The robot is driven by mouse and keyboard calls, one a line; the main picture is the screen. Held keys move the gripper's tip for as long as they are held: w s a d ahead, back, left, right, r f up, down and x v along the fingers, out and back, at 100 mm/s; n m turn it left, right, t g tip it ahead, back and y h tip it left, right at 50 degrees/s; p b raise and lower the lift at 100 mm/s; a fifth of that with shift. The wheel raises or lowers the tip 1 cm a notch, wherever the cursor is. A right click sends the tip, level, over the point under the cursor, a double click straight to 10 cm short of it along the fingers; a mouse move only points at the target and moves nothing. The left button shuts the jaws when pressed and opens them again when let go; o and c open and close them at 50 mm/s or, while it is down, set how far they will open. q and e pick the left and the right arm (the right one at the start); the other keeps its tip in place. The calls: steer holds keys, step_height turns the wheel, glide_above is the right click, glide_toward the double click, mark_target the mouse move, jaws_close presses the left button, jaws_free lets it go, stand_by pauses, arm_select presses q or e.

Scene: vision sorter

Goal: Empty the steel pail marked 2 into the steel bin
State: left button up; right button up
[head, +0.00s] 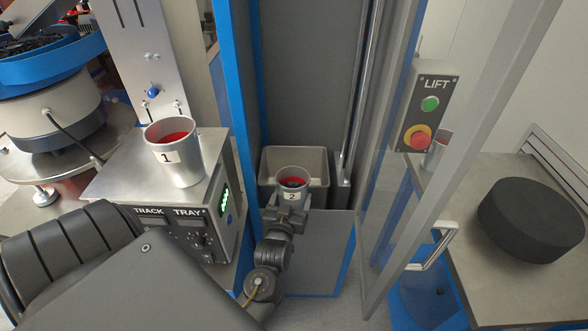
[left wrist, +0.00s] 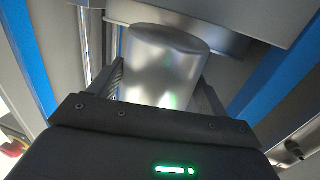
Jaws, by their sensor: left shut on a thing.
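The steel pail marked 2 (head: 293,184) is held in front of and partly over the steel bin (head: 296,160), as seen in the head view. It looks about upright, with its mouth up, a red inside and something dark in it. My left gripper (head: 291,208) is shut on this pail. In the left wrist view the pail's bare metal side (left wrist: 162,70) stands between the two fingers. The bin sits low inside the lift frame; the pail hides part of it, and no contents show in its visible part. My right gripper is not in view.
A pail marked 1 (head: 176,155) stands on the control box (head: 125,180) at the left. The blue lift post (head: 236,90) and grey rails flank the bin. At the right are the LIFT buttons (head: 424,108), another pail (head: 438,150) and a black disc (head: 531,215) on a table.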

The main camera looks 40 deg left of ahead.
mark_target(294, 184)
arm_select(q)
steer(key=shift+w+a+r+g+h+p, duration=0.1)
steer(key=shift+w+r+g+h+p, duration=0.25)
steer(key=shift+p, duration=0.7)
steer(key=shift+a+r+g+h+p, duration=0.2)
steer(key=shift+r+g+p, duration=0.3)
steer(key=shift+p, duration=0.5)
steer(key=shift+w+a+r+g+h+p, duration=0.1)
steer(key=shift+w+r+g+h+p, duration=0.15)
steer(key=shift+g+p, duration=0.55)
steer(key=shift+f+n+p, duration=0.2)
steer(key=shift+n+p, duration=0.1)
steer(key=shift+w+a+g+h+p, duration=0.2)
steer(key=shift+w+g+h+p, duration=0.15)
steer(key=shift+p, duration=0.15)
steer(key=p, duration=0.1)
steer(key=r+g+h+p, duration=0.1)
steer(key=shift+w+a+r+g+p, duration=0.2)
steer(key=shift+w+a+g+p, duration=0.1)
steer(key=shift+w+a+p, duration=0.1)
steer(key=shift+w+a+f+n+g+h+p, duration=0.15)
steer(key=shift+f+n+g+h+p, duration=0.15)
steer(key=shift+g+h+p, duration=0.5)
steer(key=shift+g, duration=0.3)
steer(key=shift+g+h, duration=0.25)
steer(key=shift+g, duration=0.15)
steer(key=shift+w+r+g+h+p, duration=0.1)
steer(key=shift+r+g+h+p, duration=0.5)
steer(key=shift+p, duration=1.55)
steer(key=shift+r, duration=0.1)
